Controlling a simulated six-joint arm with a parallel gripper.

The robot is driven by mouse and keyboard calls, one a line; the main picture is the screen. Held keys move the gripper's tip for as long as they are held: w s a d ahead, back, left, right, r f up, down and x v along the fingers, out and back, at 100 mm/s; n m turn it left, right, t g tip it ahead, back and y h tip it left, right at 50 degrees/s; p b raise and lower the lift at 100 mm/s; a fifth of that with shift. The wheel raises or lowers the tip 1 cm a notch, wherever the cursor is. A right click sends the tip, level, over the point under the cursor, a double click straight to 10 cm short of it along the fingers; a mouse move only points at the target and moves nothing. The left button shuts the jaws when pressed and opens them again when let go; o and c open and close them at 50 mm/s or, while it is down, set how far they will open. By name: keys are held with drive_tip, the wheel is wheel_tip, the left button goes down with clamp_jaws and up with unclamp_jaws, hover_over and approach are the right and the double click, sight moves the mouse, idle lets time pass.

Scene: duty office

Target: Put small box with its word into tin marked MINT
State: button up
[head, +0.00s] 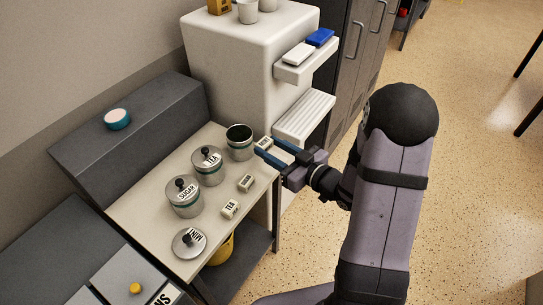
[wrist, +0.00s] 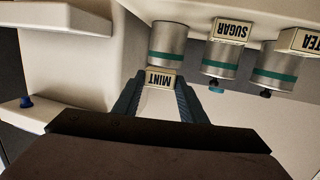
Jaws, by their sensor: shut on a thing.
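My gripper (head: 268,151) is shut on a small pale box marked MINT (wrist: 160,79); the box also shows between the fingertips in the head view (head: 264,143). The held box is just right of an open tin (head: 240,152) with a teal band and dark inside. In the wrist view this tin (wrist: 167,42) stands directly beyond the box. I cannot tell how high the box is above the table. A lid marked MINT (head: 196,238) with a black knob lies on the near part of the table. No word is readable on the open tin.
A lidded TEA tin (head: 208,174) and a lidded SUGAR tin (head: 186,204) stand left of the open tin. Small boxes marked SUGAR (wrist: 231,30) and TEA (head: 230,208) lie in front of them. A white cabinet (head: 225,70) rises behind the table (head: 150,213).

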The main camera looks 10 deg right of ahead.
drive_tip(key=shift+r, duration=0.9)
drive_tip(key=shift+n+g+y, duration=0.4)
drive_tip(key=shift+n+y, duration=0.1)
drive_tip(key=shift+y, duration=0.1)
drive_tip(key=a+r+p, duration=0.1)
drive_tip(key=a, duration=0.1)
drive_tip(key=a+r+p, duration=0.2)
drive_tip(key=shift+s+r, duration=0.1)
drive_tip(key=shift+s, duration=0.05)
drive_tip(key=shift+c, duration=0.2)
drive_tip(key=w+a+r+p, duration=0.3)
drive_tip(key=w+r, duration=0.2)
drive_tip(key=r, duration=0.1)
wheel_tip(320, 180, down, 7)
drive_tip(key=w+d+m+h+b, duration=0.1)
drive_tip(key=w+d+b, duration=0.1)
drive_tip(key=b, duration=0.4)
drive_tip(key=shift+w+d+t, duration=0.3)
drive_tip(key=shift+w+t, duration=0.05)
drive_tip(key=shift+t, duration=0.05)
drive_tip(key=shift+r, duration=0.15)
